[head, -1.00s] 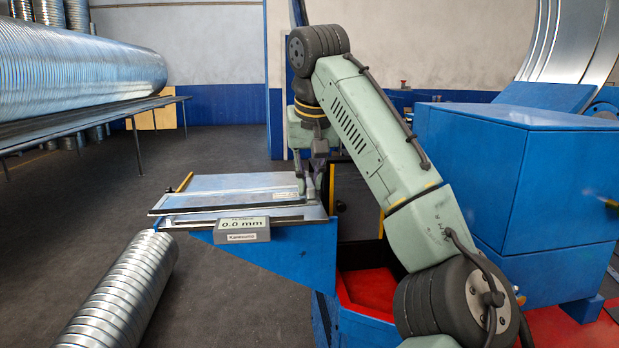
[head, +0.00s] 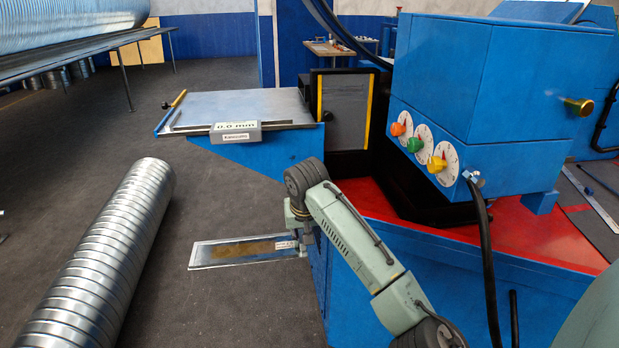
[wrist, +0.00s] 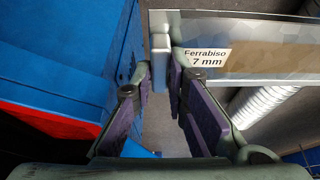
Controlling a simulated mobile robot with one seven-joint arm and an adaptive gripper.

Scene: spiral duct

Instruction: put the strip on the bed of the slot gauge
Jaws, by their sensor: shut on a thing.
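The strip (head: 232,251) is a long flat metal plate with a white label at its right end. My gripper (head: 297,238) is shut on that end and holds the strip out level to the left, beside the blue base. In the wrist view the gripper (wrist: 160,80) closes on a grey tab at the strip's end; the strip (wrist: 265,52) runs right, its label partly reading "Ferrabiso". The slot gauge's bed (head: 250,103) is a bare metal plate on a blue bracket, above the strip in the head view. Its grey readout (head: 235,131) shows 0.0 mm.
A ribbed spiral duct (head: 110,245) lies on the floor to the left of the strip. A blue machine box (head: 480,80) with coloured knobs stands at the right over a red deck (head: 465,235). Dark floor is open between duct and bracket.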

